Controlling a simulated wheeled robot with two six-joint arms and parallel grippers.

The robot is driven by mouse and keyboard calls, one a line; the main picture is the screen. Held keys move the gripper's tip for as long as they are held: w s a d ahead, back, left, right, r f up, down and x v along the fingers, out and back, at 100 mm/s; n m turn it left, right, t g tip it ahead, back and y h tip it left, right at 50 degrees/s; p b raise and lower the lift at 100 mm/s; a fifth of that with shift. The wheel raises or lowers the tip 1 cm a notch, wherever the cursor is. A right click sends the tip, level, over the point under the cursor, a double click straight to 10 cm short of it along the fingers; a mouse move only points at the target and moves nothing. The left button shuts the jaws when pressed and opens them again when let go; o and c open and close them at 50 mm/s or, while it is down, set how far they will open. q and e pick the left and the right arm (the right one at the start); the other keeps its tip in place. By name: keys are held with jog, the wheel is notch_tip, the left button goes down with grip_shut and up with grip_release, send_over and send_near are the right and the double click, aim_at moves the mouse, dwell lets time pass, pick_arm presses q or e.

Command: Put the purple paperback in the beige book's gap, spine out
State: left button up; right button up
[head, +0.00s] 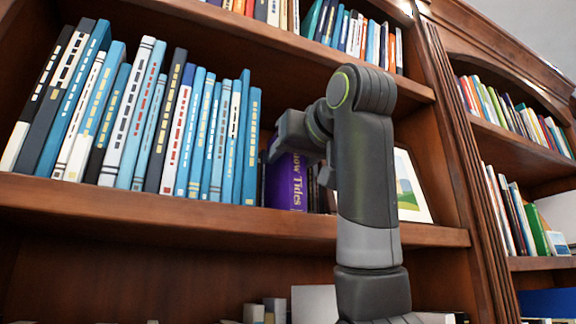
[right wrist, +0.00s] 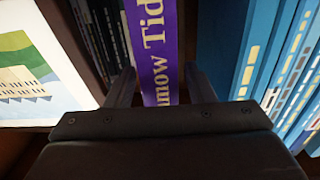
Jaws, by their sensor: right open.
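The purple paperback (head: 287,185) stands on the middle shelf, right of the row of blue books, with its lettered spine facing out. Its spine (right wrist: 153,45) also shows in the right wrist view, rising between my fingers. My right gripper (head: 300,160) is in front of the book, partly covering it. In the right wrist view my right gripper (right wrist: 160,88) is open, one finger on each side of the spine, with room on both sides. I cannot pick out a beige book or its gap. My left gripper is not in view.
Blue books (head: 207,135) stand close on one side of the paperback, dark thin books (right wrist: 98,35) on the other. A framed picture (head: 411,185) stands right of my arm, and shows in the wrist view (right wrist: 38,70). More books fill the upper shelf (head: 250,28) and right bookcase.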

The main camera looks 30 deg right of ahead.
jog(key=s+b, duration=0.4)
jog(key=s, duration=0.6)
jog(key=shift+s+a, duration=0.15)
jog(key=shift+a, duration=0.15)
